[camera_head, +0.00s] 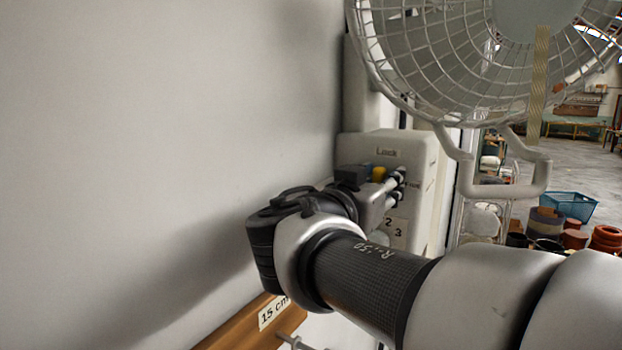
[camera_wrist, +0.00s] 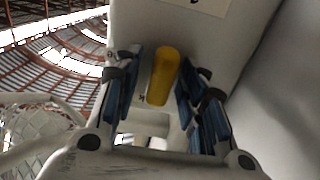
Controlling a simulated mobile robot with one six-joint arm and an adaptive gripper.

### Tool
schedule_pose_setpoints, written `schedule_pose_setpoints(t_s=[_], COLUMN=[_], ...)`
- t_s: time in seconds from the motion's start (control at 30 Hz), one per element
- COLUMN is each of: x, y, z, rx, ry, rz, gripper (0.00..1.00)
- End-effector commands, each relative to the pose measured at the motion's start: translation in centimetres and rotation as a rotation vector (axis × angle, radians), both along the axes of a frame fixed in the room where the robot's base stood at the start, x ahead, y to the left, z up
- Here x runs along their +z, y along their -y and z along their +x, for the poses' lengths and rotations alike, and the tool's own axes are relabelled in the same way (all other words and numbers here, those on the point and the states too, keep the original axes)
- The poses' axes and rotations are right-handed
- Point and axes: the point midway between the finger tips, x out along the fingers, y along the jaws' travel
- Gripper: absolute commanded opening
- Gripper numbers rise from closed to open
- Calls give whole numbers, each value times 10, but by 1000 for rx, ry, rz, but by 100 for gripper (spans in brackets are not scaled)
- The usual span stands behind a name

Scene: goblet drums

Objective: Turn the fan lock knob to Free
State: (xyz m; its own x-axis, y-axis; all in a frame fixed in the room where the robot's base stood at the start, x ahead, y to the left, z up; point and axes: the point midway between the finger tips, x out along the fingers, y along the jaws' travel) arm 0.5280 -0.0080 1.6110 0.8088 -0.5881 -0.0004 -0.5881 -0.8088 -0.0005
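The yellow fan lock knob (camera_head: 379,173) sits on the white fan housing (camera_head: 418,155), below a label that appears to read "Lock". In the wrist view the knob (camera_wrist: 163,75) is a long rounded yellow bar, nearly upright in the picture and slightly tilted. My gripper (camera_wrist: 158,84) is open, with one blue-padded finger on each side of the knob. The right finger is very close to the knob; I cannot tell whether it touches. In the head view my gripper (camera_head: 376,183) is at the housing and partly hides the knob's surroundings.
The caged fan head (camera_head: 480,60) hangs above the housing, with its white bracket (camera_head: 505,185) to the right of my gripper. A plain wall (camera_head: 160,130) stands close on the left. A wooden strip marked 15 cm (camera_head: 250,325) is below. A blue basket (camera_head: 570,205) is far right.

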Motion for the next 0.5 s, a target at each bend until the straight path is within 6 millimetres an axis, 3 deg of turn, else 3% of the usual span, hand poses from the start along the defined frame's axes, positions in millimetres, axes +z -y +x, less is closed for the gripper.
schedule_pose_setpoints(t_s=[0.17, 0.5], x=[0, 0], y=[0, 0], z=[0, 0], rx=[0, 0], ry=[0, 0], rz=[0, 0], gripper=[37, 14])
